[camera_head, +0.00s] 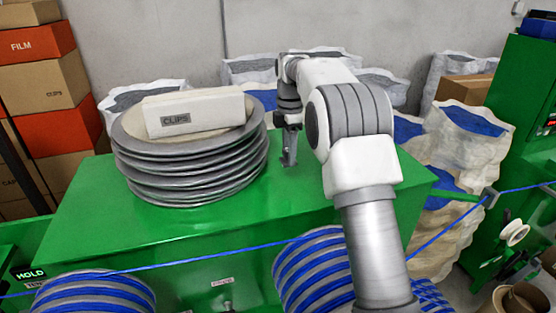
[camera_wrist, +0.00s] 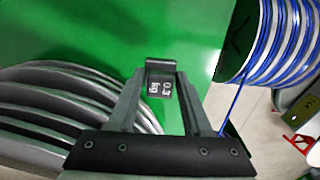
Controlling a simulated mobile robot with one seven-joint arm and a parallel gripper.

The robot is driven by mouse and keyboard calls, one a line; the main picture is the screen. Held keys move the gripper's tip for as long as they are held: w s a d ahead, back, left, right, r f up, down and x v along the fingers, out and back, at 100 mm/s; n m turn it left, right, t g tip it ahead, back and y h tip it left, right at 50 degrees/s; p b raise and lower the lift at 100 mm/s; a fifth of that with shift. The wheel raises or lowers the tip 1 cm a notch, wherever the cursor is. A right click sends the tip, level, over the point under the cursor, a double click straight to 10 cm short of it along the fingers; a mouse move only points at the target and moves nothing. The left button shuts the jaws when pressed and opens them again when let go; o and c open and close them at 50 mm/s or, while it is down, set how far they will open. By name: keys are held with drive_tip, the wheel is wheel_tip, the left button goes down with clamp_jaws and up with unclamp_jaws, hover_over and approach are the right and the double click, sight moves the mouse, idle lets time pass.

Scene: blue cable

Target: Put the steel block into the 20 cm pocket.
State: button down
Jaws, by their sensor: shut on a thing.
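My gripper (camera_head: 289,158) points down over the green top, just right of the stack of grey discs in the head view. In the wrist view its two fingers (camera_wrist: 160,95) close on a small grey steel block (camera_wrist: 160,89) with white markings on its face. I cannot read the markings surely. In the head view the block cannot be told apart from the fingertips. I cannot tell whether it touches the green surface below. I cannot make out the 20 cm pocket in either view.
The disc stack (camera_head: 190,185) bears a white CLIPS box (camera_head: 194,114) close to my gripper. A blue cable (camera_head: 200,260) runs across the front, above blue-striped spools (camera_head: 310,270). White sacks (camera_head: 465,150) stand behind and right. The green top (camera_head: 90,220) is bare at front left.

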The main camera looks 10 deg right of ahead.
drive_tip(key=p, duration=0.3)
hover_over(281, 174)
wheel_tip(281, 174, down, 3)
drive_tip(key=shift+w+f, duration=0.1)
drive_tip(key=shift+f, duration=2.15)
drive_tip(key=shift+f, duration=0.15)
drive_tip(key=shift+c, duration=1.7)
unclamp_jaws()
